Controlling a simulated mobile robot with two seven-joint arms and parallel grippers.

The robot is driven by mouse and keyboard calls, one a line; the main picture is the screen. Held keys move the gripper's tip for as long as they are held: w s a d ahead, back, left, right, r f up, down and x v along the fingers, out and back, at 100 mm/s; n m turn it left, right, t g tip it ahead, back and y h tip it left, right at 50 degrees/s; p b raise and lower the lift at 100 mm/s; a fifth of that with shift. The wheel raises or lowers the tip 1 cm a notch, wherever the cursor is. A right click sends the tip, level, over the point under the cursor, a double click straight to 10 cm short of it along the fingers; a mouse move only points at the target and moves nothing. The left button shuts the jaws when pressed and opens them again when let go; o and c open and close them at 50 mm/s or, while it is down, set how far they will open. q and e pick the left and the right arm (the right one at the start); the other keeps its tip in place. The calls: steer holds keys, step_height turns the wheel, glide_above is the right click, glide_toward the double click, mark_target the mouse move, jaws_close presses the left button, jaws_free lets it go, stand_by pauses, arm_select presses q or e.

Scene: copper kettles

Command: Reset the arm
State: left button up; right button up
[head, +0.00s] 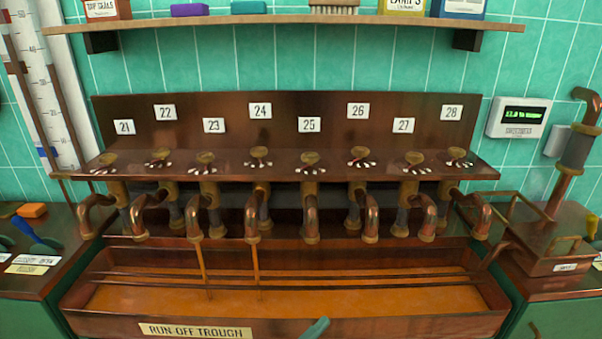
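Neither of my arms nor grippers can be made out in the head view. A row of copper taps under numbered plates 21 to 28 fills the middle, mounted on a brown back panel (310,105). Thin brown streams run down from the spout below plate 23 (202,262) and the spout below plate 24 (256,265). They fall into the run-off trough (140,318), whose floor is orange-brown.
A teal piece (316,328) pokes up at the bottom edge; I cannot tell what it is. A wooden shelf (290,19) with boxes runs above. A left counter (35,283) holds small items. A copper pipe fixture (575,150) stands on the right near a wall display (518,117).

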arm_select(q)
steer(key=s+a+f+n+g+y, duration=0.1)
steer(key=s+a+f+n+y, duration=0.6)
steer(key=a+f, duration=0.3)
steer(key=s+a+f+n+g+y, duration=0.1)
steer(key=s+a+f+n+y, duration=0.5)
steer(key=s+a+f+n, duration=0.3)
steer(key=s+a+f+n+g+y, duration=0.1)
steer(key=s+a+f+n+g, duration=0.2)
steer(key=s+a, duration=0.3)
steer(key=s+f+n, duration=0.1)
steer(key=s, duration=0.1)
steer(key=shift+s+a, duration=0.15)
steer(key=shift+s, duration=0.25)
